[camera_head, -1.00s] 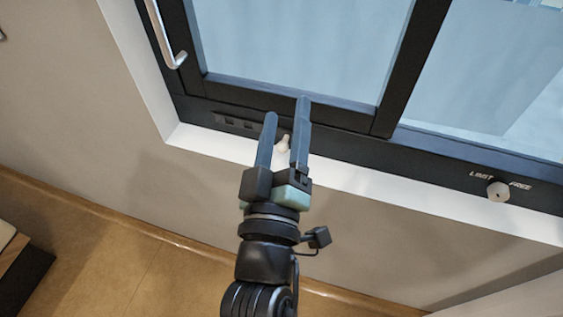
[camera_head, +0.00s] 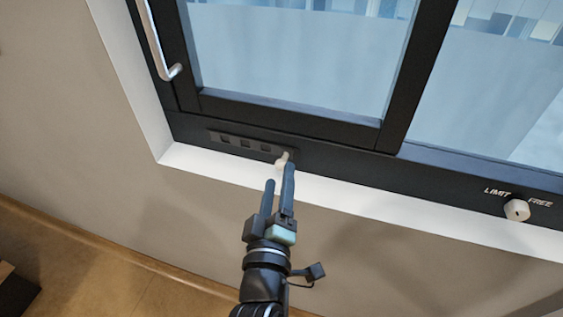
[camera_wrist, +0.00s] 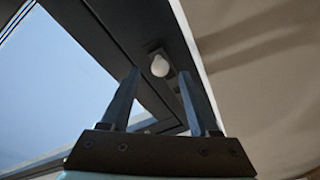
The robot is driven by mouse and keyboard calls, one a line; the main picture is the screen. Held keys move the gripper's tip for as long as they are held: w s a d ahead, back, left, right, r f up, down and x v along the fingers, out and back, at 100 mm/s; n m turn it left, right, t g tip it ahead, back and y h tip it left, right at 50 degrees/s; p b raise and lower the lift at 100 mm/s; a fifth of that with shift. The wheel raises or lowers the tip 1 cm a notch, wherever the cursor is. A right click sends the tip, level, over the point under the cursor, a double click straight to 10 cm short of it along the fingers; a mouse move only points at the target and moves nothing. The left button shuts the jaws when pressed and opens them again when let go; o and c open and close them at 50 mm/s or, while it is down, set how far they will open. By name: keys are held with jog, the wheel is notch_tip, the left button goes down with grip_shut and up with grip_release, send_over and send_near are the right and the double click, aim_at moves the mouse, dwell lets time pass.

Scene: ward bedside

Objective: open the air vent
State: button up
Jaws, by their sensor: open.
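The air vent (camera_head: 233,141) is a dark grey strip with a few small square openings, set in the black lower window frame. A small off-white knob (camera_head: 283,159) sits at its right end. My gripper (camera_head: 279,174) is open, its fingers pointing up toward the knob in the head view. The right fingertip overlaps the knob's lower edge there; the left tip is lower. In the wrist view the knob (camera_wrist: 159,66) shows between the two open fingers (camera_wrist: 158,75), near the level of their tips. Whether the fingers touch it, I cannot tell.
A white sill (camera_head: 225,168) runs below the window frame. A silver window handle (camera_head: 156,45) is at the upper left. The wall below is clear.

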aim_at(281, 167)
jog(key=shift+w+d, duration=0.15)
jog(key=shift+w, duration=1.05)
jog(key=shift+w+d, duration=0.15)
jog(key=shift+w, duration=1)
grip_shut()
jog(key=shift+f, duration=0.15)
